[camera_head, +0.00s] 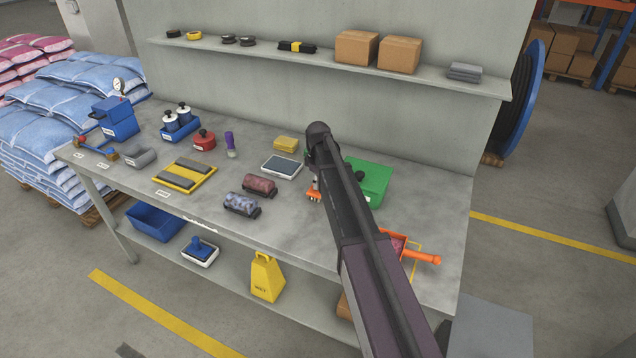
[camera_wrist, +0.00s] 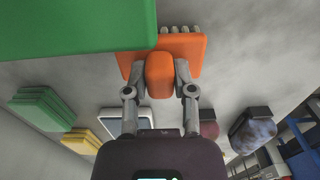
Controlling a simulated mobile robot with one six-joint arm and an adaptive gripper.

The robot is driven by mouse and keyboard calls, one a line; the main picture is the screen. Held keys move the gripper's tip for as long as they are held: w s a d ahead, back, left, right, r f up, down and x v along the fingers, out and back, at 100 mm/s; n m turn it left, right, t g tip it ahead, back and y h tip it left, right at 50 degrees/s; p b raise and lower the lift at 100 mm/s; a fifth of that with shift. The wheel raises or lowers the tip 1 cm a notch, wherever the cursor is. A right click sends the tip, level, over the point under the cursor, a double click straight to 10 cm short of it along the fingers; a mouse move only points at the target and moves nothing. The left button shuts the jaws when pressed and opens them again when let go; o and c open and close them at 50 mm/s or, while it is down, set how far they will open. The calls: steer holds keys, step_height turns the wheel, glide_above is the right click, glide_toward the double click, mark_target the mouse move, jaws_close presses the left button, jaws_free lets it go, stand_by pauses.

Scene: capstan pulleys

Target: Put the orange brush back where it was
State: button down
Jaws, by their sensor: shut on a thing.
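My gripper (camera_wrist: 160,76) is shut on the orange brush. In the wrist view the brush's orange handle block (camera_wrist: 160,70) sits between the two fingers, and its wider orange head (camera_wrist: 190,52) lies beyond, with pale grey bristles at the far edge. In the head view a small part of the orange brush (camera_head: 313,195) shows low beside my arm; my arm hides the rest. I cannot tell whether the bristles touch the table.
A green box (camera_head: 372,180) stands close to the brush; it also fills the wrist view's upper left (camera_wrist: 70,25). An orange dustpan-like tool (camera_head: 425,258) lies at the grey table's (camera_head: 300,235) right front. Red (camera_head: 260,184) and blue (camera_head: 242,203) rollers stand left. Open table lies between.

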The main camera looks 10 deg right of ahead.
steer(key=shift+f, duration=0.15)
steer(key=shift+c, duration=2.2)
jaws_free()
steer(key=shift+r, duration=0.2)
step_height(320, 180, up, 12)
steer(key=p, duration=1.2)
steer(key=s+m, duration=1)
steer(key=s, duration=1.9)
steer(key=shift+m, duration=0.4)
